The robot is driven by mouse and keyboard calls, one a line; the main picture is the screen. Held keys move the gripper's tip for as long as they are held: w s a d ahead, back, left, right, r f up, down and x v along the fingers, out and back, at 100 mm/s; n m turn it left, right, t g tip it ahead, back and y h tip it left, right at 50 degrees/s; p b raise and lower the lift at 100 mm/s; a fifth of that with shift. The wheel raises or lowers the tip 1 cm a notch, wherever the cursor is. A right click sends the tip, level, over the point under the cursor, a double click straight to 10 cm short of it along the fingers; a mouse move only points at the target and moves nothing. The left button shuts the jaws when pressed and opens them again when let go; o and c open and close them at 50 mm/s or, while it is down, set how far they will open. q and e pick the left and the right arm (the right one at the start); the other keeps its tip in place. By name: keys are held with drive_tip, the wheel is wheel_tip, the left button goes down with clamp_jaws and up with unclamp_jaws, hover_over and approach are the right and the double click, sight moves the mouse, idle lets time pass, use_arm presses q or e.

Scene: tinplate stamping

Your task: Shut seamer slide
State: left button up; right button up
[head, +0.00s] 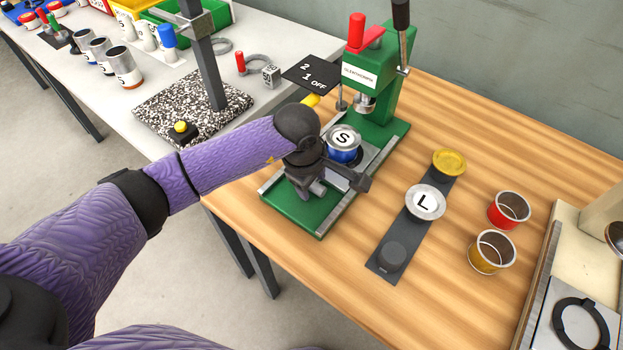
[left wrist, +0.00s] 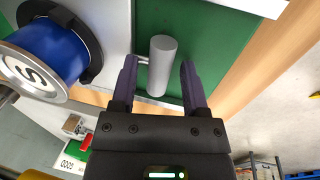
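The green seamer (head: 387,95) stands on the wooden table, with its green base and rails (head: 300,208) reaching toward me. Its grey slide plate (head: 376,158) carries a blue can (head: 343,154) with a silver lid marked S, in front of the seamer head. My left gripper (head: 345,182) is over the slide's near end. In the left wrist view, a grey cylindrical handle (left wrist: 161,66) lies between the two open fingers (left wrist: 158,70), with a gap visible on both sides. The blue can (left wrist: 45,55) shows at left there, in a dark ring. My right gripper is not in view.
Right of the seamer, a dark strip (head: 412,229) holds a gold lid (head: 449,162), a silver L lid (head: 425,202) and a dark knob. A red can (head: 509,210) and a yellow can (head: 492,252) stand beyond.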

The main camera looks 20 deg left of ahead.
use_arm(q)
clamp_jaws()
idle(1.2)
